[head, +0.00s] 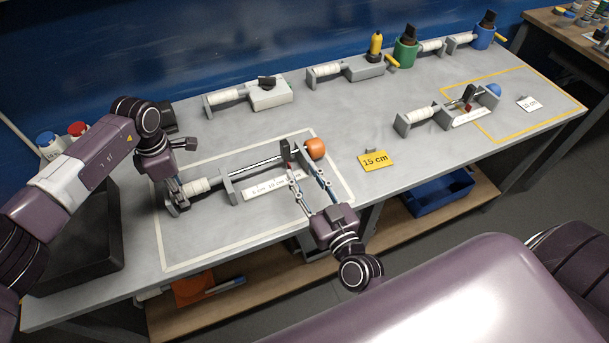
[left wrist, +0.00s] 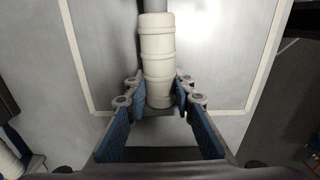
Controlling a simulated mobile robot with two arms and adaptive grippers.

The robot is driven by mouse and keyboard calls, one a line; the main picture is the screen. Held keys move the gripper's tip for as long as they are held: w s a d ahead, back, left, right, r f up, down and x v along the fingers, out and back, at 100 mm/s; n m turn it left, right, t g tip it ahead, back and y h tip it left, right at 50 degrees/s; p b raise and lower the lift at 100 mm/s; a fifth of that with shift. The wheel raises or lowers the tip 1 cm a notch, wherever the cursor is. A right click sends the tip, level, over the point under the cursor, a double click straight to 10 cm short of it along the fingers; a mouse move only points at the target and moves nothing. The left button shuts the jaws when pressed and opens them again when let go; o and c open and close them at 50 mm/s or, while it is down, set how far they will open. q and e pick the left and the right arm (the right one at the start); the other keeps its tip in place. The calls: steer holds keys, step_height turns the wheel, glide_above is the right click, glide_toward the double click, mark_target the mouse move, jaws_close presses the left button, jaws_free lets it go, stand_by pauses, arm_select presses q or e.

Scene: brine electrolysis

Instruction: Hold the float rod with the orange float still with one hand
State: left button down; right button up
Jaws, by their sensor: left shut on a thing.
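The float rod (head: 258,165) lies level in a grey stand (head: 229,187), with the orange float (head: 315,148) at its right end. A white ribbed grip (head: 197,187) is at its left end. My left gripper (head: 180,195) is shut on this white grip, which stands between the two blue-padded fingers in the left wrist view (left wrist: 158,75). My right gripper (head: 300,167) reaches over the scale strip (head: 263,188) beside the dark slider (head: 285,151), just left of the float. Its fingers are apart; its tips partly merge with the stand, and contact is unclear.
A yellow "15 cm" card (head: 375,160) stands right of the float. A similar rig with a blue float (head: 493,91) lies in the yellow outline at right. More white-gripped devices (head: 268,95) line the back. A black box (head: 85,235) is at left.

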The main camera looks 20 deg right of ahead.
arm_select(q)
steer(key=c, duration=1.6)
jaws_free()
step_height(320, 180, up, 12)
steer(key=shift+r, duration=0.1)
arm_select(e)
steer(key=shift+f, duration=0.1)
